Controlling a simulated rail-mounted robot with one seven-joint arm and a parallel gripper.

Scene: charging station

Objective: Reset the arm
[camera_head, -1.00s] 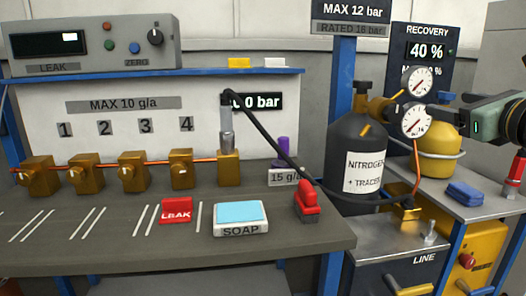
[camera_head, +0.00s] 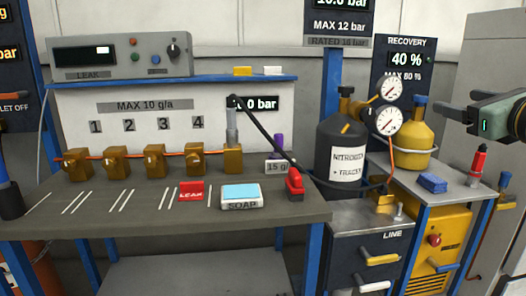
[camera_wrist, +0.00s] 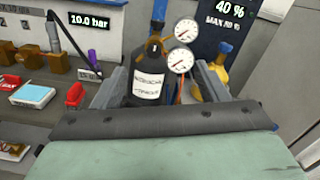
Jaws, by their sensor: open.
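My gripper (camera_head: 446,114) is in the air at the right edge of the head view, its fingers pointing left, above the right-hand bench. In the wrist view my gripper (camera_wrist: 160,82) shows a finger at each side with a wide gap and nothing held between them. The dark nitrogen cylinder (camera_wrist: 148,95) with its two gauges lies beyond that gap. The rest of my arm is mostly outside the head view.

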